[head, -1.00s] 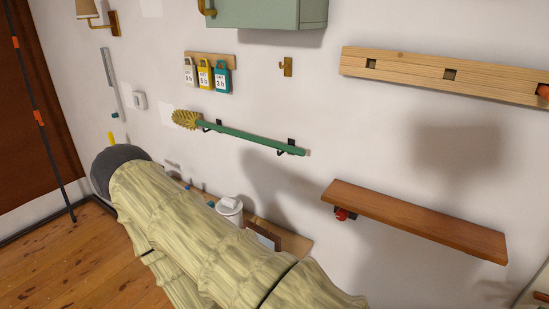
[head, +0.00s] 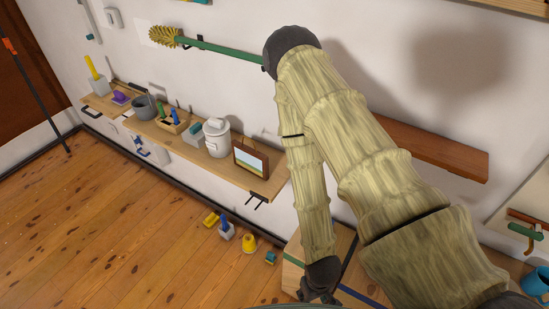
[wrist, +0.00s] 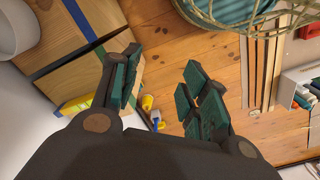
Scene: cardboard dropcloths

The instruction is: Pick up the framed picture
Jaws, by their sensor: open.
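The framed picture (head: 250,160) stands upright at the right end of a low wooden wall shelf in the head view. It has a brown frame around a small landscape. My gripper (head: 318,292) is low in the head view, to the right of the picture and below it, apart from it. In the wrist view my gripper (wrist: 155,92) shows its green-padded fingers spread with nothing between them. I cannot make out the picture in the wrist view.
The shelf (head: 215,172) also bears a white canister (head: 216,138), a grey bucket (head: 144,107) and a wooden caddy (head: 174,122). A wooden box (head: 294,262) is beside my gripper. Small coloured items, including a yellow one (head: 249,243), lie on the floor.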

